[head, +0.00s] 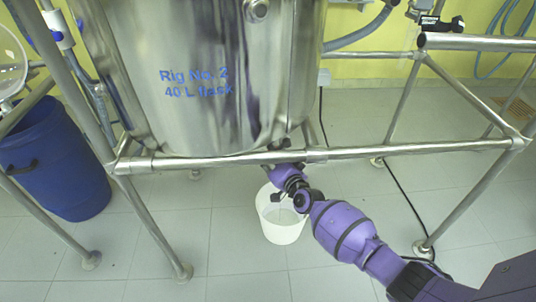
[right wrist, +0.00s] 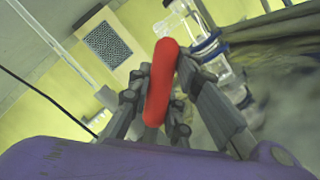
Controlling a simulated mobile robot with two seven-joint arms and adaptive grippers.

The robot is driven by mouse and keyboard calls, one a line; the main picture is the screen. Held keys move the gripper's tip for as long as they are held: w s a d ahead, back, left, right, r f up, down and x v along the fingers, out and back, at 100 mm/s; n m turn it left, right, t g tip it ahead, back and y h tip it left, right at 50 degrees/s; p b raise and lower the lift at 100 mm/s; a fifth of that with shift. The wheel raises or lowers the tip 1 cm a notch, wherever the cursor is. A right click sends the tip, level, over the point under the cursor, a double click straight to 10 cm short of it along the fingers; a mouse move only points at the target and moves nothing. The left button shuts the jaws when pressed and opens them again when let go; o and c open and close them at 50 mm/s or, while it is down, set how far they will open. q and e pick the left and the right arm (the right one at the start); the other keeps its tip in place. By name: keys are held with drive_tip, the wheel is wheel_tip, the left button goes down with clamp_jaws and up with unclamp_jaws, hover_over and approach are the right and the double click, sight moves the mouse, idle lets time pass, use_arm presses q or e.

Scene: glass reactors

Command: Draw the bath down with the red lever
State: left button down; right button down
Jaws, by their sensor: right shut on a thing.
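The bath is a shiny steel vessel (head: 200,120) marked "Rig No. 2 40 L flask" in the head view, held in a tube frame. The red lever (right wrist: 160,85) shows in the right wrist view as a rounded red bar between my right gripper's fingers (right wrist: 164,66), which are shut on it. In the head view my right arm reaches in from the lower right, and its gripper (head: 284,168) is under the vessel's bottom edge, partly hidden by the frame tube. The lever is hidden there. My left gripper is not in view.
A white bucket (head: 282,226) stands on the floor below the vessel, close to my right wrist. A horizontal frame tube (head: 400,148) crosses just above my gripper. A blue drum (head: 55,165) stands at the left. A black cable (head: 398,185) runs behind my arm.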

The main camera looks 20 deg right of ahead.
drive_tip(key=c, duration=1.6)
unclamp_jaws()
drive_tip(key=shift+r, duration=0.1)
drive_tip(key=shift+s, duration=0.25)
drive_tip(key=s, duration=0.3)
drive_tip(key=s+d+r, duration=0.1)
drive_tip(key=s, duration=0.7)
drive_tip(key=shift+s+d+r, duration=0.15)
drive_tip(key=shift+d+r, duration=0.05)
